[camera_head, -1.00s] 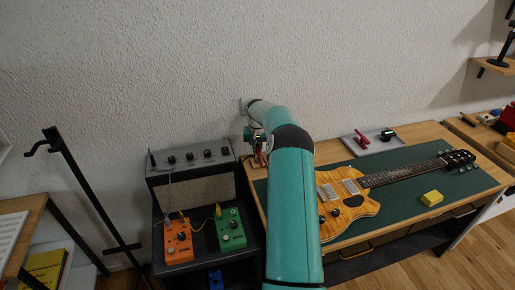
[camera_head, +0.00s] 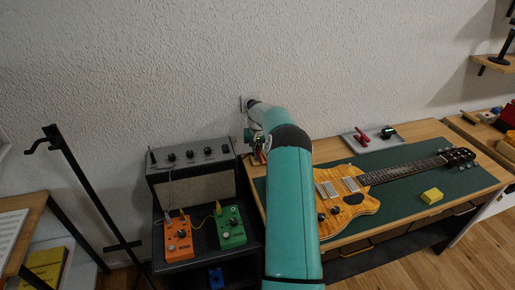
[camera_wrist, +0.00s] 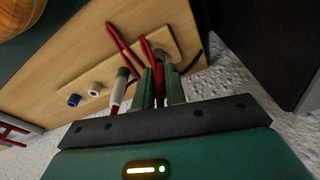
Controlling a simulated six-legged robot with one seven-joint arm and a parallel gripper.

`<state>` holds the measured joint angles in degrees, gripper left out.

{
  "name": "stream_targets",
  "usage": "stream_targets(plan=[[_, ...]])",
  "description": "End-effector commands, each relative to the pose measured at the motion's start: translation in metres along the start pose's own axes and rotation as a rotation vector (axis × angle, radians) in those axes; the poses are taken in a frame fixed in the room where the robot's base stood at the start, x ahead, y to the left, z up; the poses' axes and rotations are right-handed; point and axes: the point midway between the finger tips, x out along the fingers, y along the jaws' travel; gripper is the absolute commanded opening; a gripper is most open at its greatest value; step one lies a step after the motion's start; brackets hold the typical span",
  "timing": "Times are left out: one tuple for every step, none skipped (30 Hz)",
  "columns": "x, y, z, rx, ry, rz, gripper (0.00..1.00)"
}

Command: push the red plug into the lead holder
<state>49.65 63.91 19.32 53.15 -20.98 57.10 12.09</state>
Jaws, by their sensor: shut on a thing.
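In the wrist view my gripper (camera_wrist: 160,88) is shut on the red plug (camera_wrist: 159,78), which sits between its two green fingers. A dark grey piece shows at the far end of the plug; I cannot tell whether the plug is inside a hole. The lead holder (camera_wrist: 110,72), a pale wooden strip, lies just beyond the fingertips. A green, white and red plug (camera_wrist: 120,88) stands left of the fingers. Red leads (camera_wrist: 122,42) loop over the strip. In the head view my arm hides most of the gripper and holder; a bit of red shows by the wall.
A blue-ended peg (camera_wrist: 74,100) and a white-ended peg (camera_wrist: 95,90) stand on the strip. The bench (camera_head: 425,132) carries a guitar (camera_head: 345,205), a yellow block (camera_head: 432,196) and a grey tray (camera_head: 375,146). An amplifier (camera_head: 195,185) stands left of my arm, the wall close behind.

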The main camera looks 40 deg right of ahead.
Motion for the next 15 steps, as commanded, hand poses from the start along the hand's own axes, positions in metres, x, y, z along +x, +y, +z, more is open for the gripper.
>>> stream_targets(plan=[[0.001,0.000,0.000,0.000,0.000,0.000,0.00],[0.002,0.000,0.000,0.000,-0.001,0.000,0.00],[0.003,0.000,0.001,0.000,-0.001,0.000,0.00],[0.004,0.000,0.001,0.000,-0.001,0.000,0.00],[0.004,0.000,0.001,0.000,-0.001,0.000,0.00],[0.005,0.000,0.001,0.000,-0.001,0.001,0.00],[0.006,0.000,0.001,0.000,-0.001,0.001,0.00],[0.007,0.000,0.001,0.000,-0.001,0.001,0.00],[0.008,0.000,0.001,0.000,-0.001,0.001,0.00],[0.008,0.000,0.001,0.000,-0.001,0.001,0.00],[0.009,0.000,0.002,0.000,-0.001,0.001,0.00],[0.010,0.000,0.002,0.000,-0.001,0.001,0.00],[0.011,0.000,0.002,0.000,-0.001,0.001,0.00],[0.011,0.000,0.002,0.000,-0.001,0.001,0.00],[0.012,0.000,0.002,0.000,-0.001,0.001,0.00]])
